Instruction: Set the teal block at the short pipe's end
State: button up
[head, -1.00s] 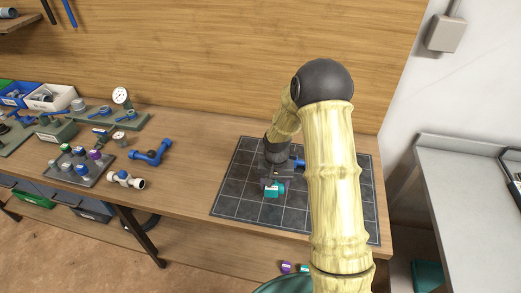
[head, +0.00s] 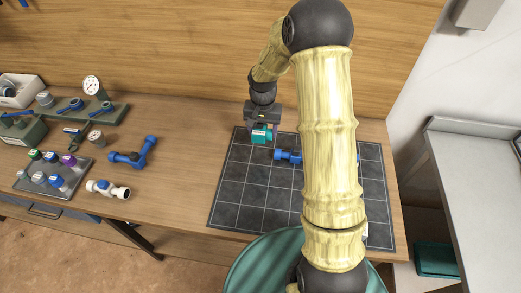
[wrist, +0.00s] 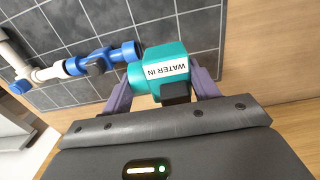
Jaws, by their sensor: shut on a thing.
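The teal block (head: 261,135) is held in my gripper (head: 262,124) near the back left corner of the dark tiled mat. In the wrist view the teal block (wrist: 160,68) sits between my two purple fingers, with its "WATER IN" label towards the camera. A blue pipe end (head: 284,156) lies on the mat, right of and nearer than the block. The wrist view shows this blue pipe (wrist: 104,58) joined to a white section (wrist: 48,73). The block overlaps the pipe end there; I cannot tell whether they touch. My arm hides the pipe's rest in the head view.
The tiled mat (head: 240,190) is mostly bare on its left. Left on the bench are a blue elbow pipe (head: 135,154), a white fitting (head: 108,189) and a tray of capped parts (head: 50,186). A wooden wall stands behind; a grey counter (head: 465,170) is at the right.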

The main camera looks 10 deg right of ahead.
jog(key=shift+s+r, duration=0.1)
jog(key=p, duration=0.1)
send_over(262, 156)
jog(key=shift+d+f, duration=0.1)
jog(key=shift+f, duration=2.85)
jog(key=shift+f+p, duration=0.7)
jog(key=shift+f, duration=1.4)
jog(key=shift+f+b, duration=0.25)
jog(key=shift+b, duration=0.05)
jog(key=o, duration=1)
jog(key=shift+o, duration=0.2)
jog(key=shift+f, duration=0.15)
